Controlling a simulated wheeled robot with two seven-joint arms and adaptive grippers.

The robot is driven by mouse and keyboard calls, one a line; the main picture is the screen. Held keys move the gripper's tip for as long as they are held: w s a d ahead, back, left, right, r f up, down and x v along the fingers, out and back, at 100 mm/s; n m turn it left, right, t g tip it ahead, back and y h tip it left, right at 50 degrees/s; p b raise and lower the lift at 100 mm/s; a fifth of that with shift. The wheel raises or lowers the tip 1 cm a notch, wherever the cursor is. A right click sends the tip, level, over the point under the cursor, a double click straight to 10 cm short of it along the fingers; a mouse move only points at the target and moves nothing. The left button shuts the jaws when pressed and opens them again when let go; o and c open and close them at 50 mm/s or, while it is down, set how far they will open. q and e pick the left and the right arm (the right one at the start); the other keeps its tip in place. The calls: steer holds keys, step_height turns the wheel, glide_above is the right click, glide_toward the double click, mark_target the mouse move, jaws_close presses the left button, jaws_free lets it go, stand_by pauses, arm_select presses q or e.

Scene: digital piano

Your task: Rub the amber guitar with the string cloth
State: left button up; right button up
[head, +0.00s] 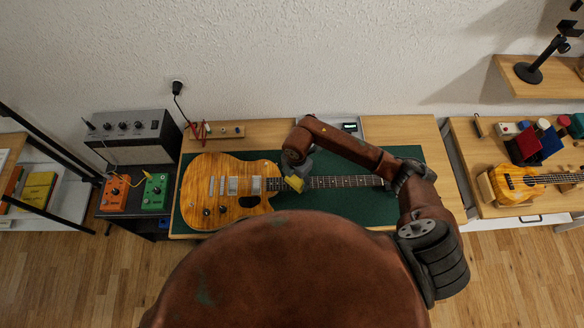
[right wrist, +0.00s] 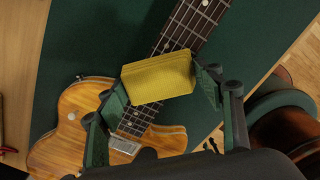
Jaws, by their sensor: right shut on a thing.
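The amber guitar (head: 222,187) lies flat on a green mat (head: 396,208), its body to the left and its neck running right. My right gripper (head: 294,178) is over the place where neck and body meet. It is shut on the yellow string cloth (head: 295,184). In the right wrist view the cloth (right wrist: 159,77) sits between the fingers, across the strings of the guitar (right wrist: 85,128). I cannot tell whether it touches them. My left gripper is not in view.
An amplifier (head: 128,136) stands left of the mat, with an orange pedal (head: 114,193) and a green pedal (head: 156,192) in front of it. A small ukulele (head: 510,182) rests on the right-hand table.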

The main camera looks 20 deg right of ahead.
steer(key=shift+w+a, duration=0.1)
steer(key=shift+a, duration=0.45)
steer(key=shift+r+p, duration=0.3)
steer(key=shift+p, duration=0.1)
step_height(320, 180, up, 2)
steer(key=shift+w+r+p, duration=0.15)
steer(key=shift+p, duration=0.2)
steer(key=shift+r+p, duration=0.6)
steer(key=shift+r, duration=0.05)
steer(key=shift+r+p, duration=1.55)
steer(key=shift+r, duration=0.6)
